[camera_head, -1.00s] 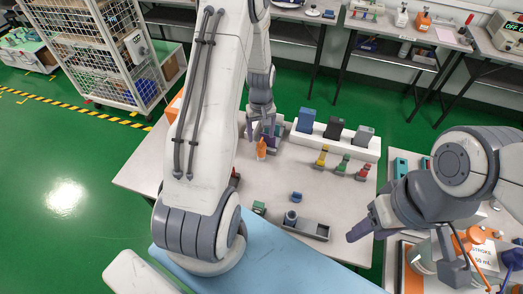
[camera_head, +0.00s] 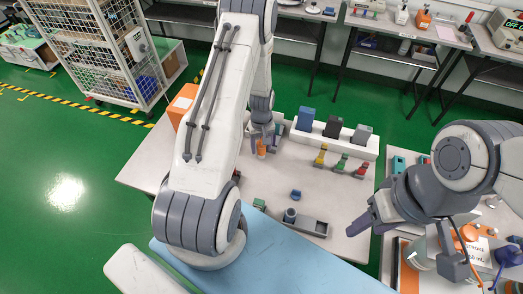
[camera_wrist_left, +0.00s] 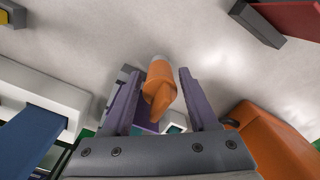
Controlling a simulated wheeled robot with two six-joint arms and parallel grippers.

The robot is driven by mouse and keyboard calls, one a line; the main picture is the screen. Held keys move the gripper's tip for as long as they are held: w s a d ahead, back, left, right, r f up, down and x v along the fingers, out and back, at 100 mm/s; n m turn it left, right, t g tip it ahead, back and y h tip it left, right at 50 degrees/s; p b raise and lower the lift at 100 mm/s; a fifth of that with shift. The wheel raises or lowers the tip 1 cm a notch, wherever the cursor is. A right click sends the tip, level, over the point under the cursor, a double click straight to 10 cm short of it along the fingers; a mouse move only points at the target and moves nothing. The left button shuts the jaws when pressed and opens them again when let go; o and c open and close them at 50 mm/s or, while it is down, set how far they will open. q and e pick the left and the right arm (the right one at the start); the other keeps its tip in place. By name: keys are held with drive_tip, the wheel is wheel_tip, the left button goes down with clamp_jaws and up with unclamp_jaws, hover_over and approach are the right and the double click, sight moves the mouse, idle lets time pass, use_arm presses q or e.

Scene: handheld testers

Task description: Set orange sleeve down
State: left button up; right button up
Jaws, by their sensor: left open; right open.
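The orange sleeve (camera_head: 261,148) is at the far left part of the table (camera_head: 330,200), just below my left gripper (camera_head: 264,139). In the left wrist view the orange sleeve (camera_wrist_left: 161,88) lies between the two purple fingers of my left gripper (camera_wrist_left: 158,95), with visible gaps on both sides. The left gripper is open. Whether the sleeve's lower end rests on the table is hard to tell. My right gripper (camera_head: 366,225) is open and empty near the table's right front edge, far from the sleeve.
A white rack (camera_head: 334,142) holds blue, black and grey devices at the back. Yellow, green and red testers (camera_head: 341,163) stand before it. A grey tray (camera_head: 306,225) and a small blue block (camera_head: 296,194) are near the front. An orange box (camera_head: 182,104) stands at the back left.

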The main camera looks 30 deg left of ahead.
use_arm(q)
clamp_jaws()
idle(1.2)
